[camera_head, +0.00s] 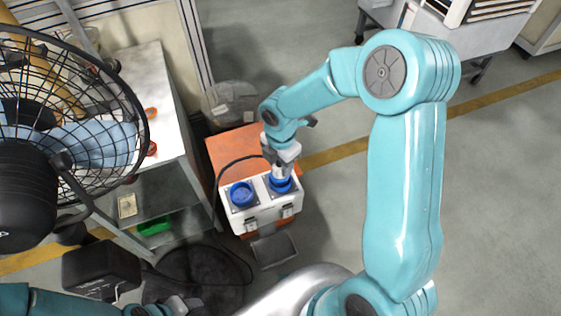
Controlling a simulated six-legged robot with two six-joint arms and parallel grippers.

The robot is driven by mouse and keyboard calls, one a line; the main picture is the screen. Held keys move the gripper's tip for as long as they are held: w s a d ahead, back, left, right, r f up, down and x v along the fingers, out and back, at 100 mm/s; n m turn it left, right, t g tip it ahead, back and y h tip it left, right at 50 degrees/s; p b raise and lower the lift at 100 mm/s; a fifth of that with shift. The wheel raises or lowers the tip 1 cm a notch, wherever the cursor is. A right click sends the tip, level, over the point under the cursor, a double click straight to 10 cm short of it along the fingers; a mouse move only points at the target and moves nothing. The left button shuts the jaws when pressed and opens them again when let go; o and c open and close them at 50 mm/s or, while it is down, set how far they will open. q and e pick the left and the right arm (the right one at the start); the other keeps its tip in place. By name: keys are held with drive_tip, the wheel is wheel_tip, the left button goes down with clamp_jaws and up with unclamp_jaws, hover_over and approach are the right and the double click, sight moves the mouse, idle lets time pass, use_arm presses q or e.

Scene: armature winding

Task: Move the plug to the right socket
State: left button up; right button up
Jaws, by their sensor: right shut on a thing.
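My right gripper (281,165) is directly above the right socket (281,187), shut on the plug (279,174), which is small and mostly hidden by the gripper. The plug is at the right socket's mouth; I cannot tell how deep it sits. My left gripper (172,306) is low at the bottom edge, partly cut off, away from the box; its jaws are unclear.
A black cable (222,174) loops left of the box. An orange surface (232,148) lies behind it. A caged fan (70,120) and a shelf table (150,100) stand left. A grey bin (231,103) is behind.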

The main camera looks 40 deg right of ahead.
drive_tip(key=shift+f+b, duration=0.4)
drive_tip(key=shift+f, duration=0.15)
drive_tip(key=o, duration=0.8)
drive_tip(key=shift+r, duration=0.1)
wheel_tip(320, 180, up, 11)
drive_tip(key=p, duration=0.9)
